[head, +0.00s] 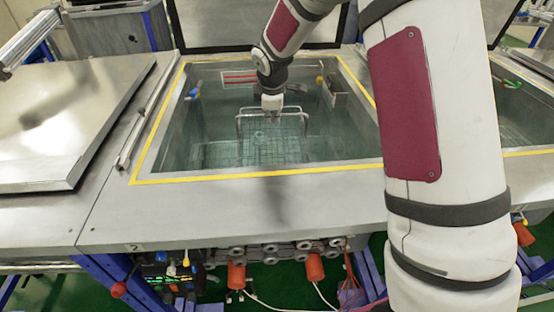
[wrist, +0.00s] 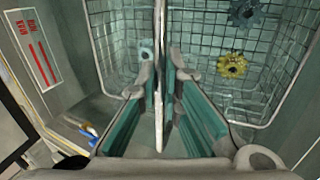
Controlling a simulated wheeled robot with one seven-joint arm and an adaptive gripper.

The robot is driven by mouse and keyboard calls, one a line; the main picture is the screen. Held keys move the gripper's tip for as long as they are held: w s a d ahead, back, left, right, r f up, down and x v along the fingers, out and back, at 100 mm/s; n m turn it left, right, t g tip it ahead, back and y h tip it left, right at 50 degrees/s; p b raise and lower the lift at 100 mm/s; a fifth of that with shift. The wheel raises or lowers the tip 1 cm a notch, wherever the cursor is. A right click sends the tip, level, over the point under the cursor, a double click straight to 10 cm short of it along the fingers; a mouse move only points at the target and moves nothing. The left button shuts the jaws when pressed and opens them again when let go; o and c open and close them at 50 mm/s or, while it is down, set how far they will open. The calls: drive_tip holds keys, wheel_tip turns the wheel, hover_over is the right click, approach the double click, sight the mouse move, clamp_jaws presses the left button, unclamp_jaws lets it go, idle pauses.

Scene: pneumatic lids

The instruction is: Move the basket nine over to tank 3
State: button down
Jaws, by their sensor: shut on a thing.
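The wire basket (head: 262,150) sits low inside the open middle tank (head: 160,172), with its upright handle above the mesh. A number on the basket cannot be read. My gripper (head: 271,112) is over this tank and shut on the handle. In the wrist view my gripper (wrist: 161,90) has its teal pads on either side of the handle bar (wrist: 160,30). A yellow gear (wrist: 232,65) and a blue-grey gear (wrist: 245,13) lie in the basket. No plate marked 3 can be read.
A closed metal lid (head: 70,120) covers the tank at left. Another open tank (head: 527,115) shows at right, partly hidden by my arm. The middle tank's raised lid (head: 200,25) stands behind it. Tank walls and rim surround the basket.

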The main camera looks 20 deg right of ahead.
wheel_tip(320, 180, up, 22)
drive_tip(key=p, duration=0.7)
idle(1.5)
drive_tip(key=shift+r, duration=0.1)
idle(3.7)
drive_tip(key=shift+s, duration=0.1)
